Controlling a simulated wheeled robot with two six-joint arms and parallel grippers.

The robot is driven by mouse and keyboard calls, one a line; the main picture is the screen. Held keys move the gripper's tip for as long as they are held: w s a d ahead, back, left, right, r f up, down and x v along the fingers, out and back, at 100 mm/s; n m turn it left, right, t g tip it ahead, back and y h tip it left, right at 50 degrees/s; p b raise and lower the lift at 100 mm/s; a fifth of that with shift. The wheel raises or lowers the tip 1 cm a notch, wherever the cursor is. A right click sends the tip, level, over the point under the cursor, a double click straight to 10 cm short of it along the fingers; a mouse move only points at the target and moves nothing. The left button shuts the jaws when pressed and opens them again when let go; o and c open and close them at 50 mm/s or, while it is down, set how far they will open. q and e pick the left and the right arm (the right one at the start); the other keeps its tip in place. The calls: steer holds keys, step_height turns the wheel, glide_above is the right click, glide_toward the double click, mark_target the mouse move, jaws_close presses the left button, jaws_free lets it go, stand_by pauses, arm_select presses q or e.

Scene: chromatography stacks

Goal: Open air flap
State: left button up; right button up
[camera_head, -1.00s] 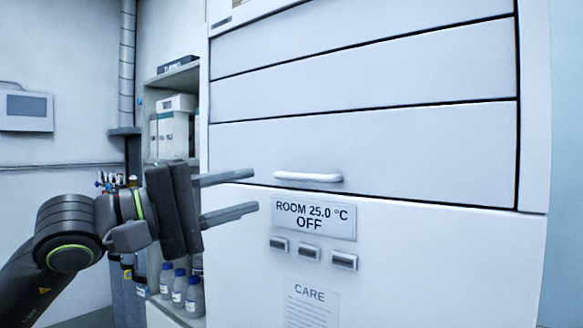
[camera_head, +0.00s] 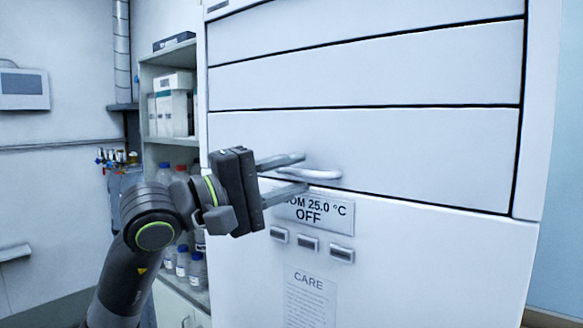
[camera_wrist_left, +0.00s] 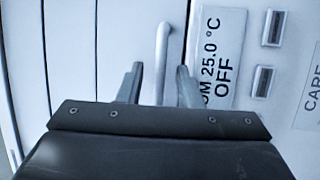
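In the left wrist view the handle (camera_wrist_left: 162,60) runs up and down the picture, between the lines of my two fingers. My left gripper (camera_head: 296,173) is open, one finger above and one below the handle's left end in the head view. The fingers look close to the handle; I cannot tell whether they touch it. My right gripper is not in view.
Below the flap are a label (camera_head: 322,212) reading 25.0 °C and OFF, several small buttons (camera_head: 308,243) and a CARE notice (camera_head: 310,295). A shelf (camera_head: 168,140) with boxes and bottles stands left of the cabinet, near my left arm.

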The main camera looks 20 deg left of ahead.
arm_select(q)
steer(key=shift+w+d, duration=0.15)
steer(key=shift+d, duration=0.05)
jaws_close()
stand_by(0.4)
